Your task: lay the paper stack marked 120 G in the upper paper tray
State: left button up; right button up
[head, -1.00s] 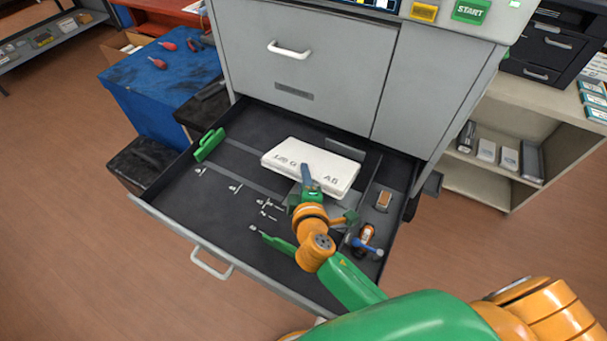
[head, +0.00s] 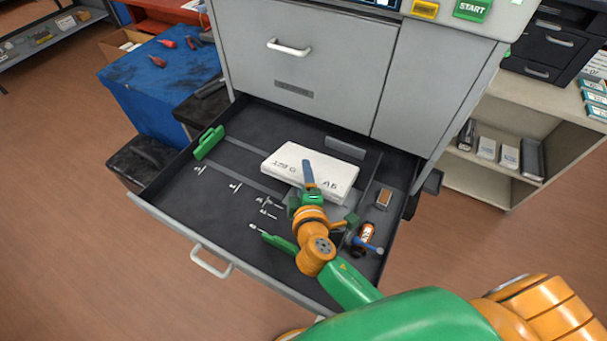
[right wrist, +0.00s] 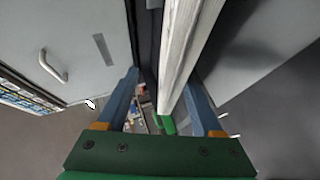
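The white paper stack (head: 290,158), with dark lettering that looks like 120 G, lies in the open drawer (head: 215,185) of the grey cabinet. My right gripper (head: 309,184) is at its near edge, with one blue finger over the top face; the other finger is hidden there. In the right wrist view the stack (right wrist: 180,45) stands edge-on between the two blue fingers of this gripper (right wrist: 163,75). A gap shows beside the left finger, so the gripper is open around the stack. Contact at the right finger is unclear. My left gripper is not in view.
A green guide (head: 208,142) stands at the drawer's left. Several small metal pieces lie on its floor. A closed drawer front (head: 300,60) rises behind. The drawer's front left floor is mostly clear.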

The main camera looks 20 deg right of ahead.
jog(key=shift+p+v, duration=0.55)
jog(key=shift+v, duration=2.05)
jog(key=shift+r, duration=0.1)
notch_tip(320, 180, up, 8)
jog(key=s+a+p, duration=0.2)
jog(key=a+p, duration=0.1)
jog(key=p, duration=0.4)
jog(key=shift+s, duration=0.4)
jog(key=shift+d, duration=0.1)
